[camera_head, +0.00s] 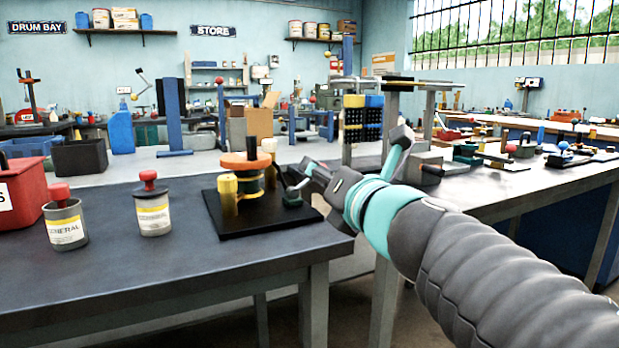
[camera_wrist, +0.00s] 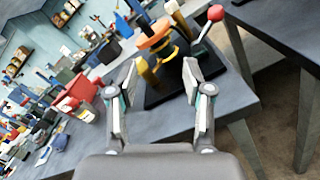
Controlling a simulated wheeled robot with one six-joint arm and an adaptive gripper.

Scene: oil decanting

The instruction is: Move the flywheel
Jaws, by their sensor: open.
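An orange disc, which looks like the flywheel (camera_head: 244,161), sits on a device with a black base plate (camera_head: 262,222) on the near table. A yellow cylinder (camera_head: 228,193) stands beside it on the base. In the wrist view the orange disc (camera_wrist: 157,34) shows beyond the fingers, left of a red ball-ended lever (camera_wrist: 204,31). My gripper (camera_head: 297,183) is to the right of the device; its tips are hard to make out there. In the wrist view my gripper (camera_wrist: 160,78) is open with nothing between its fingers.
Two grey canisters with red knobs, one nearer (camera_head: 65,223) and one farther (camera_head: 153,208), stand left of the device. A red bin (camera_head: 22,193) is at the left edge. The near table's front (camera_head: 170,270) is clear. Another table (camera_head: 510,195) stands at right.

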